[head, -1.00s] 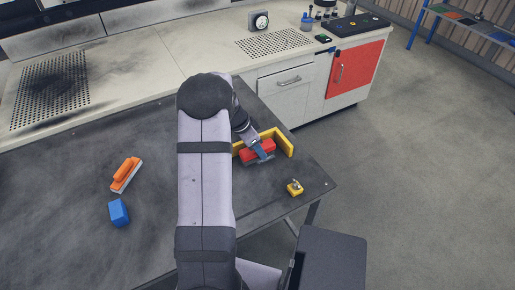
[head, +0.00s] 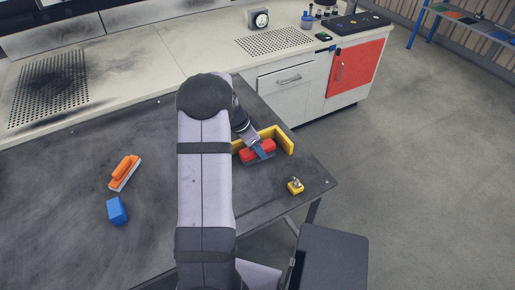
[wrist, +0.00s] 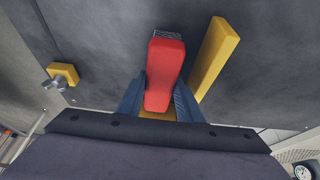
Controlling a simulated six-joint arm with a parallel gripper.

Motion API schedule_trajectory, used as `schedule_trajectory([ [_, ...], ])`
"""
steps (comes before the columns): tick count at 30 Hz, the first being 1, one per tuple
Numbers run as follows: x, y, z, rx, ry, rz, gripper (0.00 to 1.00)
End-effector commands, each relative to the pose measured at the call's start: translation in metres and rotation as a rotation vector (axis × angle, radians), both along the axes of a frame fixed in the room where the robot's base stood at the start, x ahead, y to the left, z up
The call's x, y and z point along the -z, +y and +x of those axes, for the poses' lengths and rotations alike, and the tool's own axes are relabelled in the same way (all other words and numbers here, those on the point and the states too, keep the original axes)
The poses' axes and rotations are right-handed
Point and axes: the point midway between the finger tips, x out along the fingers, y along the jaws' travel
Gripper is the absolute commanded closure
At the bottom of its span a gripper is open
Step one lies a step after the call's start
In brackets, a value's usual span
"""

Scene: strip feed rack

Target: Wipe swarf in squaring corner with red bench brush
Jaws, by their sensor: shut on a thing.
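The red bench brush (head: 262,146) is in my gripper (head: 260,151), inside the yellow squaring corner (head: 287,143) on the dark table. In the wrist view the red brush (wrist: 166,66) lies between the two blue fingers of my gripper (wrist: 162,92), which are shut on it. One yellow wall of the corner (wrist: 215,58) runs close to the brush's right side there. The other wall shows only partly, below the brush. A grey speckled patch shows at the brush's far end; I cannot tell whether it is bristles or swarf. No swarf can be made out elsewhere.
A small yellow clamp-like block with a metal knob (head: 295,187) sits near the table's right edge. An orange brush (head: 124,172) and a blue block (head: 117,211) lie on the left. The dark table (head: 60,220) is clear between these and my arm.

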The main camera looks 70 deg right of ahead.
Motion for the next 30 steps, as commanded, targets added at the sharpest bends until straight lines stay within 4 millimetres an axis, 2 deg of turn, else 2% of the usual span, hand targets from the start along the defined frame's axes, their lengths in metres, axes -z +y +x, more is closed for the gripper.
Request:
schedule_trajectory([
  [4,0.0003,-0.0002,0.0001,0.000,-0.001,-0.001,0.85],
  [5,0.0003,-0.0002,0.0001,0.000,-0.001,-0.001,0.65],
  [6,0.0004,-0.0002,0.0000,0.000,-0.001,-0.001,0.60],
  [30,-0.0059,-0.0004,0.0002,0.000,0.000,-0.001,0.60],
])
